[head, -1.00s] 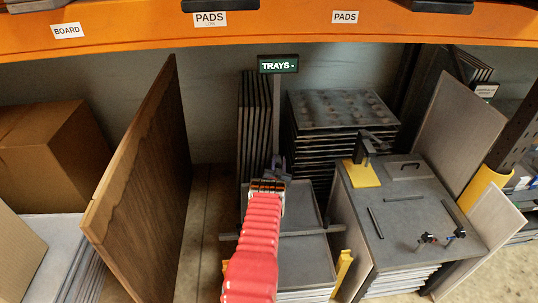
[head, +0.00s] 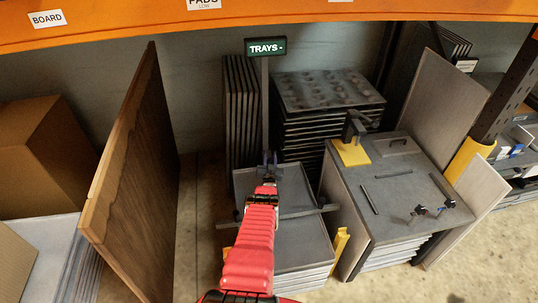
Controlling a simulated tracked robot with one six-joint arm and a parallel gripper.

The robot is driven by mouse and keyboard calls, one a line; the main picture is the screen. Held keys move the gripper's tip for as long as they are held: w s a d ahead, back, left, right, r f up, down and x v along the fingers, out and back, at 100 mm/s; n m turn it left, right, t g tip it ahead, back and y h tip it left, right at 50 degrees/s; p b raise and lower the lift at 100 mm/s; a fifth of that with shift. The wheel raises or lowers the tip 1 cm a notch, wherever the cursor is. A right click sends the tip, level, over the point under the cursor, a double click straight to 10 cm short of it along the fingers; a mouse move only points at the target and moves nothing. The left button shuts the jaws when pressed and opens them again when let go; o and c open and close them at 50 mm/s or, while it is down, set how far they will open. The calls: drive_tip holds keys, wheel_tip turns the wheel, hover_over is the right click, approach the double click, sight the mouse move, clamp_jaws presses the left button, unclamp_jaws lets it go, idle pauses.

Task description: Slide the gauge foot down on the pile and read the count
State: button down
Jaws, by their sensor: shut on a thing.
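The gauge is an upright grey post (head: 264,105) with a dark sign (head: 264,48) on top that reads "TRAYS -", with no number. My gripper (head: 269,160) is at the lower part of the post, shut on a small dark piece there that looks like the gauge foot. My red arm and the jaws hide most of that piece, so I cannot tell if it touches the pile. The pile of grey trays (head: 297,248) stands below and in front of the post, partly behind my arm. A dark bar (head: 305,211) lies across it.
A brown wooden panel (head: 135,170) stands at the left. Upright dark boards (head: 240,112) and a taller stack of dark trays (head: 328,92) stand behind. A grey-topped stack (head: 400,205) with a yellow-based clamp (head: 352,152) is at the right. An orange shelf beam (head: 125,22) crosses above.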

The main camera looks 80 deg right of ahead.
idle(0.4)
drive_tip(key=c, duration=1.4)
unclamp_jaws()
drive_tip(key=shift+a+f, duration=0.1)
drive_tip(key=shift+a, duration=0.1)
drive_tip(key=shift+s+a, duration=0.4)
drive_tip(key=shift+a, duration=1.8)
drive_tip(key=shift+s+a, duration=0.4)
drive_tip(key=shift+a, duration=1.75)
drive_tip(key=shift+s+a, duration=0.4)
drive_tip(key=shift+a, duration=1.8)
